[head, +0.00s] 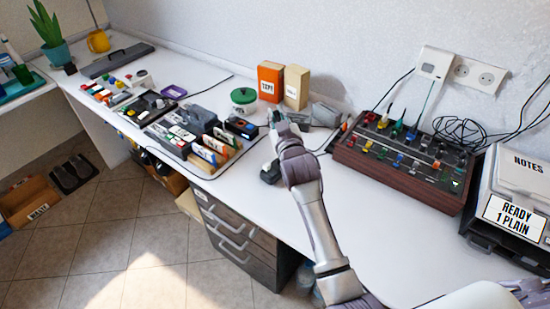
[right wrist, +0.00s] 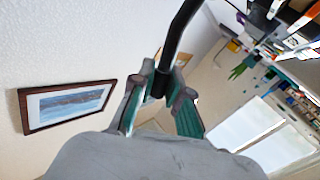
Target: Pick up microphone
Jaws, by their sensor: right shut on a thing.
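The microphone (right wrist: 177,42) shows in the right wrist view as a black, curved stem rising from between the fingers to the top edge. My right gripper (right wrist: 160,92) is shut on it, with one green-padded finger on each side. In the head view my right gripper (head: 276,128) is over the white desk, largely hidden by its own wrist. A small dark piece (head: 269,173) shows just left of my wrist there; I cannot tell whether it is part of the microphone. My left gripper is not in view.
A mixer with coloured knobs (head: 400,158) stands right of my arm. Orange (head: 270,82) and tan (head: 296,88) boxes and a green round container (head: 243,96) stand behind my gripper. A filled card organiser (head: 210,150) is to the left. The front desk surface (head: 385,235) is clear.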

